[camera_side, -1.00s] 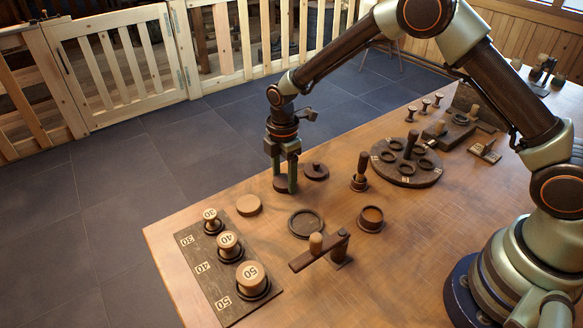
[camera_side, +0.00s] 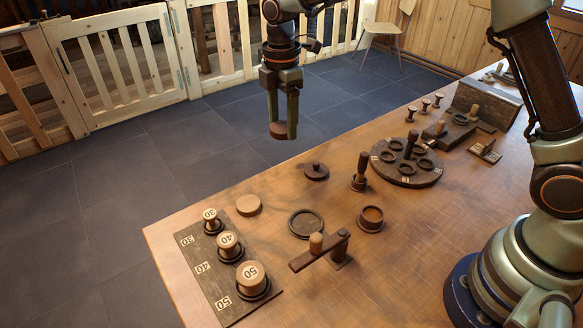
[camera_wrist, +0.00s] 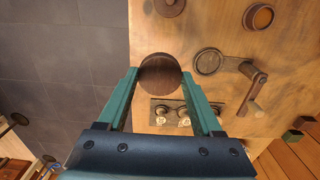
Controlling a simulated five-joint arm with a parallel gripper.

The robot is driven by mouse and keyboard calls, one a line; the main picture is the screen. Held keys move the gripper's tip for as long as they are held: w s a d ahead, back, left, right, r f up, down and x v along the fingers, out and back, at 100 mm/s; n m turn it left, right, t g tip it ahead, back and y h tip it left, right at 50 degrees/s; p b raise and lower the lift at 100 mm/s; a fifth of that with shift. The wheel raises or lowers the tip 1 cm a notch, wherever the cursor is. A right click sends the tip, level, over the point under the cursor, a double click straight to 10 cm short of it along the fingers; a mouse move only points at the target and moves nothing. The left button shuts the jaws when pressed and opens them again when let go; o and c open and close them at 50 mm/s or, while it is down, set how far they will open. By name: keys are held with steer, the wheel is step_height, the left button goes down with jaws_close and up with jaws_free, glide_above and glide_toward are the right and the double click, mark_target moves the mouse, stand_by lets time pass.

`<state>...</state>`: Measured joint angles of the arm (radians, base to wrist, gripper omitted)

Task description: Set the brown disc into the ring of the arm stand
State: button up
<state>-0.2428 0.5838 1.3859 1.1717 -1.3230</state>
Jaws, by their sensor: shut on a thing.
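The brown disc (camera_side: 276,129) is between the fingers of my gripper (camera_side: 284,130), held in the air well above the table. The wrist view shows it as a round dark wooden face (camera_wrist: 160,74) between the fingertips. The arm stand (camera_side: 340,248) has a dark post and a swing arm with a light peg (camera_side: 316,242). Its dark ring (camera_side: 305,223) lies low beside the post with nothing standing in it. In the wrist view the ring (camera_wrist: 208,62) is to the right of the disc. My gripper is beyond the table's far-left edge in the side view.
A pale disc (camera_side: 248,205) and a board of numbered spools (camera_side: 209,280) lie at the left. A knobbed dark lid (camera_side: 316,171), an upright handle (camera_side: 361,170), a round cup (camera_side: 371,218) and a round holder (camera_side: 406,163) stand nearby. Table is clear at the front.

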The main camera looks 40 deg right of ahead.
step_height(320, 180, up, 4)
steer(key=shift+f, duration=0.1)
steer(key=shift+s+a, duration=0.1)
glide_toward(306, 223)
steer(key=shift+f, duration=2.55)
steer(key=shift+f, duration=0.6)
stand_by(1.1)
steer(key=o, duration=1.4)
steer(key=shift+c, duration=0.2)
